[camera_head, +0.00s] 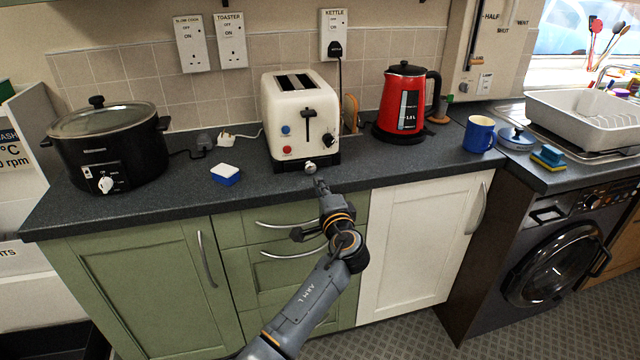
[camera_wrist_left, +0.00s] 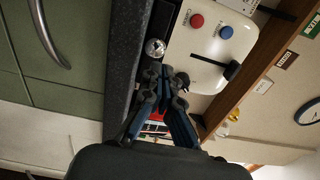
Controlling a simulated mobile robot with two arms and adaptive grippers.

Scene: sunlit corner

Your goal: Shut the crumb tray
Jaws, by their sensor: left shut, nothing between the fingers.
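The cream toaster (camera_head: 301,112) stands on the dark counter, with two slots on top and a black base. The crumb tray shows by its round silver knob (camera_head: 310,167) at the front of that base. How far the tray sticks out is hard to tell. In the left wrist view the knob (camera_wrist_left: 155,48) sits beside the black base, just beyond my fingertips. My left gripper (camera_head: 320,184) is shut and empty, just in front of the knob at the counter edge. It also shows in the wrist view (camera_wrist_left: 165,76), close to the knob. My right gripper is out of view.
A black slow cooker (camera_head: 105,148) and a blue-white sponge or box (camera_head: 226,174) stand left of the toaster. A red kettle (camera_head: 405,105) and blue mug (camera_head: 479,134) stand to its right. Green drawers (camera_head: 270,235) with curved handles lie below the counter edge, near my arm.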

